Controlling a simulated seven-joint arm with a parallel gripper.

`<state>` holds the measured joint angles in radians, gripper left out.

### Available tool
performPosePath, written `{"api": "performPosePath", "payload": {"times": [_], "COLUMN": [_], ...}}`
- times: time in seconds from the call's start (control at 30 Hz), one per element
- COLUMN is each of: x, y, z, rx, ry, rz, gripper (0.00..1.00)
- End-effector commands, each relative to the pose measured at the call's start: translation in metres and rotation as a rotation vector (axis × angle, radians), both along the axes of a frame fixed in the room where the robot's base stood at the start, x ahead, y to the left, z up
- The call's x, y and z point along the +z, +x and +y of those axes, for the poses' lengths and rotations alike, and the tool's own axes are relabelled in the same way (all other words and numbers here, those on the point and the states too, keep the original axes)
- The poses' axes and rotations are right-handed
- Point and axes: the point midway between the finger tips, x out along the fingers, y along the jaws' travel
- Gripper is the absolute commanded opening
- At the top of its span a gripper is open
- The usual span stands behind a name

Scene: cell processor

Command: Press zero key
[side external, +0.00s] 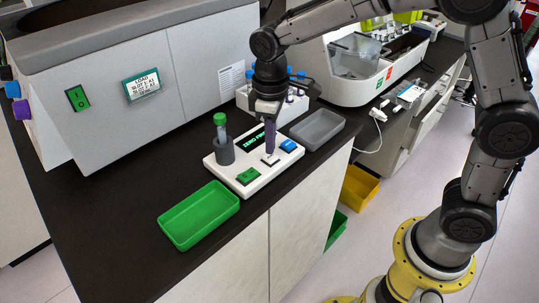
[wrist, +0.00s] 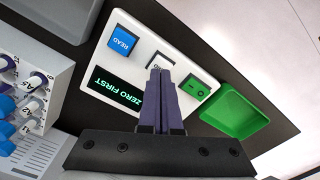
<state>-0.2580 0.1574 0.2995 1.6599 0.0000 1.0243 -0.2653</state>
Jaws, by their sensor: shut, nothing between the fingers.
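A white instrument (side external: 222,169) sits on the black bench, with a dark display (wrist: 117,87) reading "ZERO FIRST". Its keys are a blue READ key (wrist: 124,41), a white middle key (wrist: 152,61) and a green key (wrist: 195,88). The white key's lettering is partly hidden by my fingers, so I cannot read it fully. My gripper (side external: 269,157) is shut and empty, fingers pointing down over the white key. In the wrist view, my fingertips (wrist: 160,71) overlap that key's edge. I cannot tell whether they touch it or whether it is pressed.
A green-capped tube (side external: 220,127) stands in a grey holder (side external: 224,152) at the instrument's left. A green tray (side external: 176,236) lies in front, and a grey tray (side external: 334,129) lies to the right. A rack with blue-topped items (side external: 244,100) stands behind. A large grey machine (side external: 150,110) bounds the left.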

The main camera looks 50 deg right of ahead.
Motion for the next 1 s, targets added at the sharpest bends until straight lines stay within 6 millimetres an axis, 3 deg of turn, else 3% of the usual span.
{"api": "performPosePath", "payload": {"times": [0.4,1.0], "x": [-0.017,-0.014], "y": [0.0,0.0], "z": [0.0,0.0], "rx": [0.0,0.0], "ry": [0.0,0.0], "rz": [0.001,0.0], "gripper": [0.0,0.0]}}
